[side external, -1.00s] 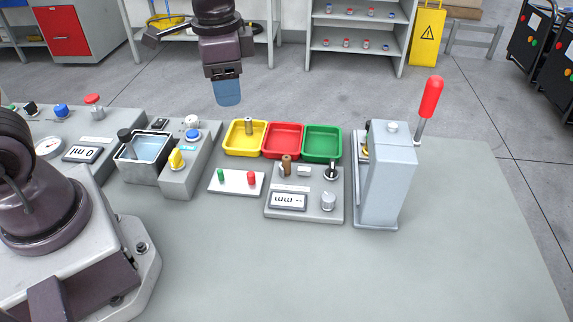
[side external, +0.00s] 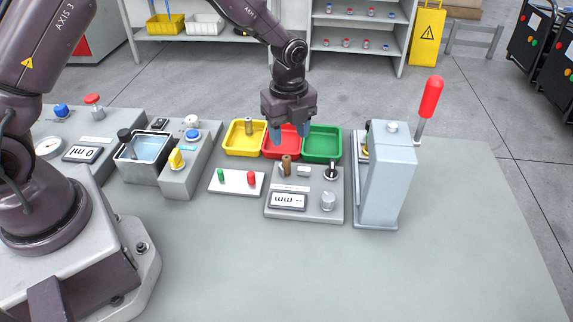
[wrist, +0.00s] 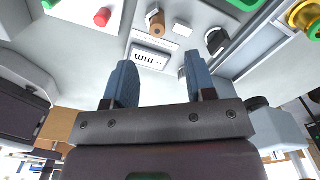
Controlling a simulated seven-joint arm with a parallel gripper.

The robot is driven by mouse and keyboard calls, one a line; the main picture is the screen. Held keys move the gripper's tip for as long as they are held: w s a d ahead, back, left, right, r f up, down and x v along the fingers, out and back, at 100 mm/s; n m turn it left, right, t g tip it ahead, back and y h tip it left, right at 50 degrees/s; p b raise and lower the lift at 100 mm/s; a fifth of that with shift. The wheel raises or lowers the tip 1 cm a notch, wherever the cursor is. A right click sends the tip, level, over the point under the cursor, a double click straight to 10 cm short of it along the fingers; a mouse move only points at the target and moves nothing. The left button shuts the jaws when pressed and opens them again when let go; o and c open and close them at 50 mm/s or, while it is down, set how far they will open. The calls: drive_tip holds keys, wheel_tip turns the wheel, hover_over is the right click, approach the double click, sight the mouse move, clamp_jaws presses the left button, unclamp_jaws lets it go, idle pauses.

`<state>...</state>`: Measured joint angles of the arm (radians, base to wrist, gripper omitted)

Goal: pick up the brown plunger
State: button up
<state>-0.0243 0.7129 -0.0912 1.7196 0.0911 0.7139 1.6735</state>
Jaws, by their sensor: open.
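The brown plunger (side external: 286,164) stands upright on the grey measuring box (side external: 304,213), near its back left, behind the "mm" display. In the wrist view the plunger (wrist: 157,21) shows at the top middle, end-on, beyond the fingertips. My gripper (side external: 291,138) is open and empty, with its blue fingers pointing down above and behind the plunger, in front of the red tray. In the wrist view the two blue fingers (wrist: 158,75) are spread apart with nothing between them.
Yellow (side external: 245,150), red (side external: 270,152) and green (side external: 322,158) trays line up behind the box; a tan cylinder (side external: 248,126) stands in the yellow one. A tall grey press (side external: 391,180) with a red-handled lever stands close to the right. The front table is clear.

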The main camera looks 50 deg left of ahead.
sight(287, 157)
drive_tip(key=f, duration=0.7)
drive_tip(key=shift+a+f, duration=0.15)
drive_tip(key=shift+a, duration=0.1)
drive_tip(key=shift+c, duration=0.5)
clamp_jaws()
